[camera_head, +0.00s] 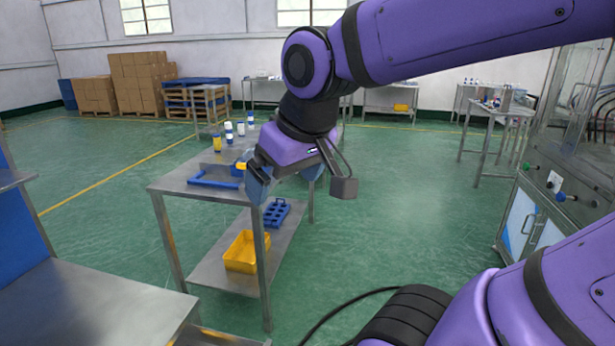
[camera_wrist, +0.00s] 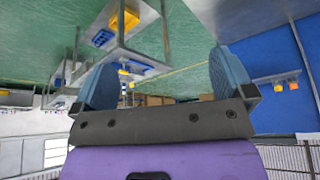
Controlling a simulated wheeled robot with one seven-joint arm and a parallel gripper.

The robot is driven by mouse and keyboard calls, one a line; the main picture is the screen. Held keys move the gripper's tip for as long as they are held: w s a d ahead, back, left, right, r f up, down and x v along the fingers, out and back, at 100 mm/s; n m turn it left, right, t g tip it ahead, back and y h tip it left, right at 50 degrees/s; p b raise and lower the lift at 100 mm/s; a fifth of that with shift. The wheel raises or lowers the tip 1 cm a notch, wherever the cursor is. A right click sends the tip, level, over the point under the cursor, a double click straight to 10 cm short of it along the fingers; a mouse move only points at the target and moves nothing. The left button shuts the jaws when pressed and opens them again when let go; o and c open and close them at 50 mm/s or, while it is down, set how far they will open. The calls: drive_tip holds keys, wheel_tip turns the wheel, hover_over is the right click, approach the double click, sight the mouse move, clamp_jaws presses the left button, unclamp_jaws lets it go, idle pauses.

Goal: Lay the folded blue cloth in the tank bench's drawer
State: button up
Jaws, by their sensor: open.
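My gripper (camera_head: 284,180) hangs over the right part of the steel table in the middle of the head view. In the wrist view my gripper (camera_wrist: 163,62) has its two blue-grey fingers wide apart with nothing between them. I cannot make out a folded blue cloth in either view. I cannot tell which bench is the tank bench, and no drawer shows clearly. A steel bench (camera_head: 90,300) stands at the lower left of the head view, partly cut off by the frame.
The steel table (camera_head: 180,184) carries a blue frame (camera_head: 214,180) and several bottles (camera_head: 229,132). Its lower shelf holds a yellow bin (camera_head: 245,252) and a blue rack (camera_head: 277,212). A cabinet (camera_head: 527,222) with glass panels stands at right. Green floor between is mostly clear.

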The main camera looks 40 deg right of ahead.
drive_tip(key=s, duration=0.2)
drive_tip(key=s+d+r, duration=0.1)
drive_tip(key=shift+s, duration=0.4)
drive_tip(key=shift+c, duration=0.5)
idle(0.5)
